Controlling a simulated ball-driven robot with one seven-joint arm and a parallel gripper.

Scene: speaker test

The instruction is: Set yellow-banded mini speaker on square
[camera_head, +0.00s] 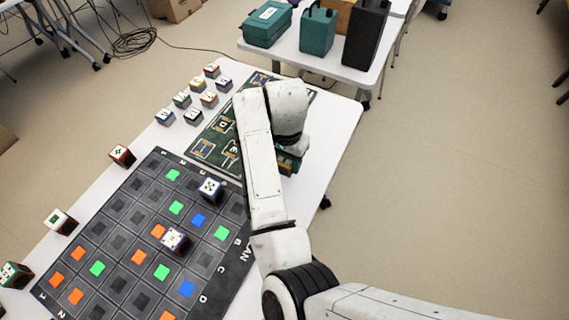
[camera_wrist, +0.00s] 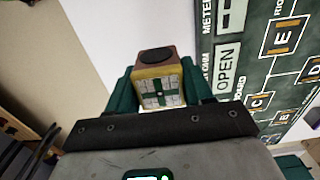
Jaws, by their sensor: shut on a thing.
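My gripper (camera_wrist: 157,92) is shut on a small cube speaker (camera_wrist: 158,76) in the wrist view. The speaker has yellow edges, a brown side with a black disc, and a pale face with a green cross. The teal fingers press on its left and right sides. In the head view my gripper (camera_head: 289,163) is mostly hidden behind my arm, near the right side of the white table. The green board (camera_head: 205,151) has lettered squares; E, C and B show in the wrist view (camera_wrist: 262,75), right of the speaker. The speaker appears apart from those squares.
A dark grid mat (camera_head: 128,190) with coloured squares holds two cubes (camera_head: 210,189) (camera_head: 174,240). A back table (camera_head: 286,50) bears teal and black cases.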

